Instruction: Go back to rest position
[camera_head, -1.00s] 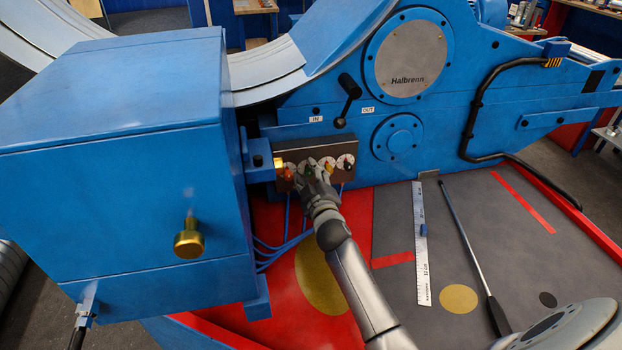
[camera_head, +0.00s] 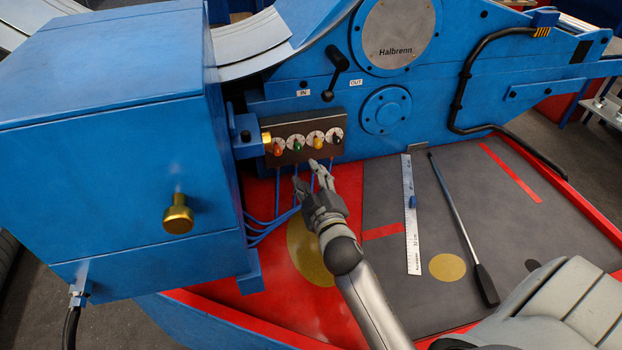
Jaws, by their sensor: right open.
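My right gripper (camera_head: 309,179) is open and empty, its fingers pointing up toward the control panel (camera_head: 303,138) on the blue machine. The fingertips are apart from the panel, just below it and over the red floor plate. The panel carries a row of small knobs, including a red one, a green one (camera_head: 296,146) and a yellow one. My left gripper is not in view.
The blue machine (camera_head: 120,140) with a brass knob (camera_head: 178,214) fills the left. A black lever (camera_head: 336,73) stands above the panel. A ruler (camera_head: 411,225) and a black-handled rod (camera_head: 464,230) lie on the grey plate. A black hose (camera_head: 460,95) runs along the right.

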